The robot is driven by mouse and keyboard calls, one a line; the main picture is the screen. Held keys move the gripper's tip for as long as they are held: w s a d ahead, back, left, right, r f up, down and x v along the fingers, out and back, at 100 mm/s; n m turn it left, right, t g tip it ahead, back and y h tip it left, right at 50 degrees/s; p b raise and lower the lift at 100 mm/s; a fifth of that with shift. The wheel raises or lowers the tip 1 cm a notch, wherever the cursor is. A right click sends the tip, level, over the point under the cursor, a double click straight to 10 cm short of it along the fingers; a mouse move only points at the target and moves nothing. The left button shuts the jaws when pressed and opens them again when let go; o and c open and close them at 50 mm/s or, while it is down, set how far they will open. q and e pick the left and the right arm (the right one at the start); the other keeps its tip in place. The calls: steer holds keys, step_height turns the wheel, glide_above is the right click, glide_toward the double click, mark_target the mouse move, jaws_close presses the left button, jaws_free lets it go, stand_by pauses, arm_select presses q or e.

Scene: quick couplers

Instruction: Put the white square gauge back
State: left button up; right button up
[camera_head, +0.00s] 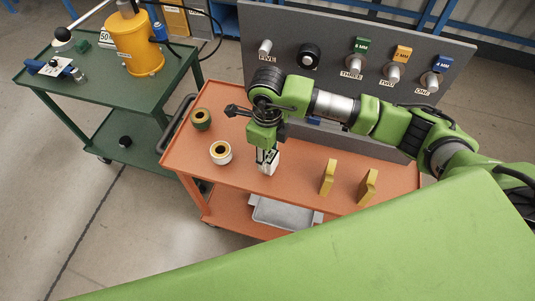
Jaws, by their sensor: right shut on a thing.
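The white square gauge (271,167) is at the middle of the orange cart top (295,192). My right gripper (265,157) points down and is shut on it, with the fingers and wrist hiding part of it. I cannot tell whether the gauge touches the cart top or hangs just above it. My left gripper is not in view.
A grey panel (440,60) with labelled couplers rises behind. A green cart (75,92) with a yellow cylinder (135,45) stands left.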

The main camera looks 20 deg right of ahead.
steer(key=shift+f+b, duration=0.55)
steer(key=shift+f, duration=0.1)
steer(key=o, duration=1.5)
steer(key=shift+r, duration=0.1)
step_height(320, 180, up, 12)
